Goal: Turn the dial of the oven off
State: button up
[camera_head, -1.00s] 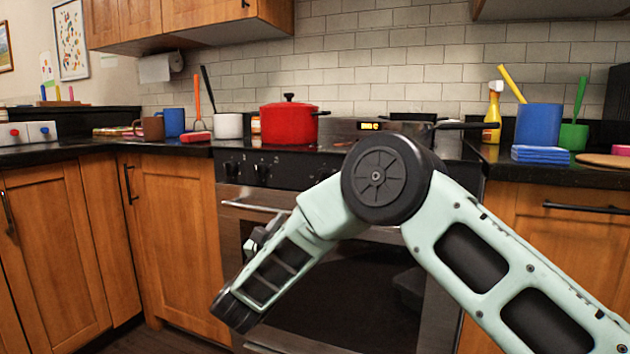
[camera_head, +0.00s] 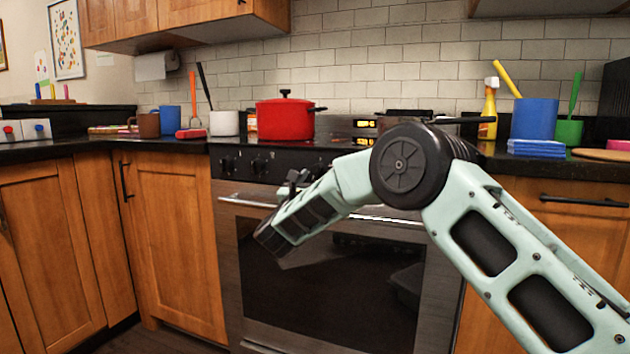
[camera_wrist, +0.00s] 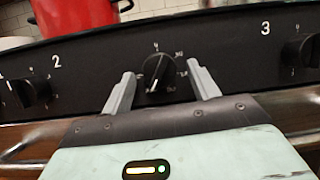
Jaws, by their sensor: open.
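The oven (camera_head: 330,290) stands in the middle of the counter, with a dark control panel (camera_head: 235,163) along its top front. In the wrist view a black dial (camera_wrist: 159,72) with a light pointer line sits on that panel, its line tilted slightly from vertical. My gripper (camera_wrist: 160,90) is open, with one grey finger on each side of this dial. Whether the fingers touch it I cannot tell. In the head view my gripper (camera_head: 296,180) is at the panel, partly hidden by my own arm.
Other knobs sit left (camera_wrist: 32,92) and right (camera_wrist: 300,50) of the dial, by the marks 2 and 3. The oven handle (camera_head: 250,202) runs below the panel. A red pot (camera_head: 285,120) stands on the stove above.

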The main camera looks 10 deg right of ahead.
jog(key=c, duration=1)
jog(key=shift+o, duration=0.2)
jog(key=shift+n, duration=0.3)
